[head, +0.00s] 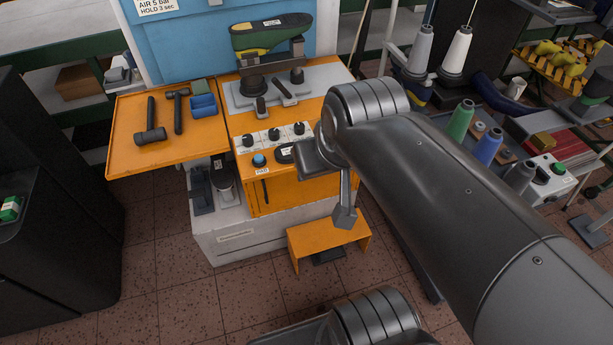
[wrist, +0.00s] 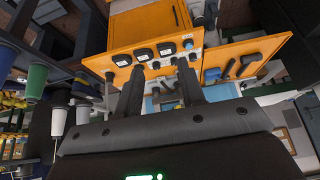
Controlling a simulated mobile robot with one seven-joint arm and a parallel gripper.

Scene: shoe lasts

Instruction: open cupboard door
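The cupboard door (head: 290,193) is the orange front panel below the machine's row of knobs. It looks shut. A slim dark upright handle (head: 264,190) sits near its left edge. The door (wrist: 143,25) also shows at the top of the wrist view, which is upside down, with the handle (wrist: 176,15) near its right edge. My gripper (wrist: 160,82) is open, with its two dark fingers apart and nothing seen between them. The fingers overlap the control panel in the wrist view and look apart from the handle. My arm hides the door's right side in the head view.
An orange side tray (head: 125,125) with hammers juts out left of the door. An orange step stool (head: 328,241) stands on the floor in front. A dark cabinet (head: 60,230) is at left. Thread cones (head: 461,121) stand at right. Tiled floor is free between cabinet and stool.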

